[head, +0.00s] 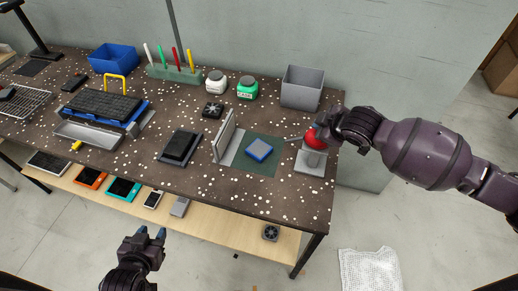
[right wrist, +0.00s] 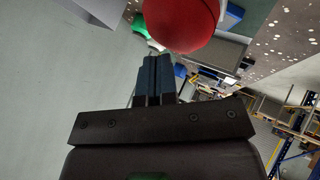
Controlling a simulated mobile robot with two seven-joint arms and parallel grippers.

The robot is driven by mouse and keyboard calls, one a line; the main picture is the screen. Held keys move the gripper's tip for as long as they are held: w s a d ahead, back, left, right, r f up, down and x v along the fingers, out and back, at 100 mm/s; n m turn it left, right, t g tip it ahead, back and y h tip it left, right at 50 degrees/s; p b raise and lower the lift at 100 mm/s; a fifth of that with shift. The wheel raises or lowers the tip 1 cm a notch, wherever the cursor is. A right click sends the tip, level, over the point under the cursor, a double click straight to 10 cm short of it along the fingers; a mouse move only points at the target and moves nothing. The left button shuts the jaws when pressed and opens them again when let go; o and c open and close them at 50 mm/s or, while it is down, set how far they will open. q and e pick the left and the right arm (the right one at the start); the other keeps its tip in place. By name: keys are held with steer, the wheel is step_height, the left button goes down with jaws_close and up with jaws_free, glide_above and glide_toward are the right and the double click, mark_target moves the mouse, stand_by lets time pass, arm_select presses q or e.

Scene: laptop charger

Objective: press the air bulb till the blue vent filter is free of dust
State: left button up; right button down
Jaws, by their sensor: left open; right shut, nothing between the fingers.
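The blue vent filter (head: 258,150) lies on a dark green mat (head: 264,169); its top has a grey patch, and I cannot tell how much dust is on it. The red air bulb (head: 313,141) sits on a grey stand (head: 311,160) to the right of the mat. My right gripper (head: 321,129) is shut and empty at the bulb's upper right. In the right wrist view, its closed fingertips are right by the bulb (right wrist: 181,22); I cannot tell if they touch. My left gripper (head: 150,233) is open and empty, in front of the table.
A light upright plate (head: 226,135) stands left of the mat. A grey bin (head: 302,88) stands behind the bulb. A lower shelf (head: 220,215) juts out at the front.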

steer(key=shift+r+p, duration=0.9)
steer(key=shift+r, duration=2.15)
